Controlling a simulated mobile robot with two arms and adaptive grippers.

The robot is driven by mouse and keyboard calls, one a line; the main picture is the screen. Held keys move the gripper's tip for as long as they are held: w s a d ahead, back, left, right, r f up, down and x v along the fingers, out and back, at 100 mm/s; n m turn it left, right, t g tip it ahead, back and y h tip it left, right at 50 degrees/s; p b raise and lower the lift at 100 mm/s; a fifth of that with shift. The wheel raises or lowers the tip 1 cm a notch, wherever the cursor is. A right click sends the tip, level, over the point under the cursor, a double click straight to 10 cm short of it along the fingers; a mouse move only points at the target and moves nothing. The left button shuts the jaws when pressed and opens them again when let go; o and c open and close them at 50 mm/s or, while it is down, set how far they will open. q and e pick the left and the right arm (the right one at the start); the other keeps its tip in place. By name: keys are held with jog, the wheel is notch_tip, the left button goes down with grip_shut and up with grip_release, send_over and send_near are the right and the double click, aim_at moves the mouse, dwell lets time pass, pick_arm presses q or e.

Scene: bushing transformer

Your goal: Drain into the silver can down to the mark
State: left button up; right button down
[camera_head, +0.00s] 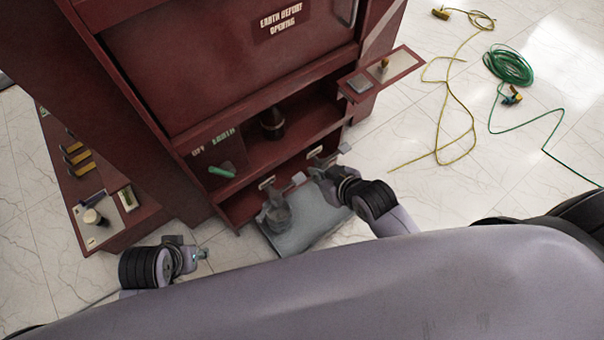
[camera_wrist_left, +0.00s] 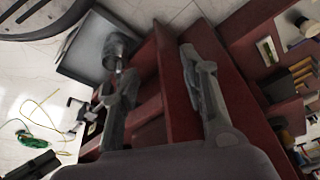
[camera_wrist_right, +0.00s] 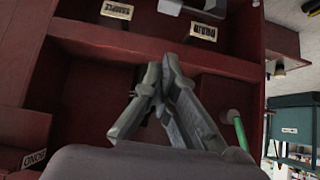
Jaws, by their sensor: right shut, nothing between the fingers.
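The silver can (camera_head: 278,214) stands upright on a grey tray (camera_head: 312,226) on the floor, under the red cabinet's front edge. It also shows in the left wrist view (camera_wrist_left: 113,50). No mark on it can be made out. My right gripper (camera_head: 318,174) is in front of the lower opening, right of the can and above the tray. In the right wrist view its fingers (camera_wrist_right: 160,84) meet with nothing between them. A drain label (camera_wrist_right: 203,32) and a sample label (camera_wrist_right: 117,10) show beyond them. My left gripper (camera_wrist_left: 155,68) is open and empty, left of the can.
A green handle (camera_head: 222,171) sticks out at the left of the lower shelf. A dark bushing (camera_head: 272,122) stands inside. Side shelves hold small items (camera_head: 94,217). A yellow cable (camera_head: 448,110) and a green coil (camera_head: 508,66) lie on the floor at right.

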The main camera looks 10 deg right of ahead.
pick_arm(q)
jog(key=b+v, duration=0.2)
jog(key=v, duration=0.3)
pick_arm(e)
jog(key=b, duration=0.3)
send_over(303, 179)
jog(key=f, duration=0.8)
jog(key=shift+w+a, duration=0.2)
jog(key=shift+w, duration=0.05)
jog(key=f, duration=0.2)
jog(key=shift+s+d+f+b, duration=0.1)
jog(key=shift+s+f+b, duration=0.1)
jog(key=shift+f+b, duration=0.2)
pick_arm(q)
jog(key=w+d+r+t+h, duration=0.1)
jog(key=w+d+r+t, duration=0.2)
jog(key=w+t, duration=0.3)
jog(key=shift+w+d+t+h, duration=0.2)
jog(key=shift+w+t+h, duration=0.15)
jog(key=shift+w, duration=2.2)
pick_arm(e)
jog(key=shift+f, duration=0.15)
pick_arm(q)
jog(key=shift+r, duration=0.1)
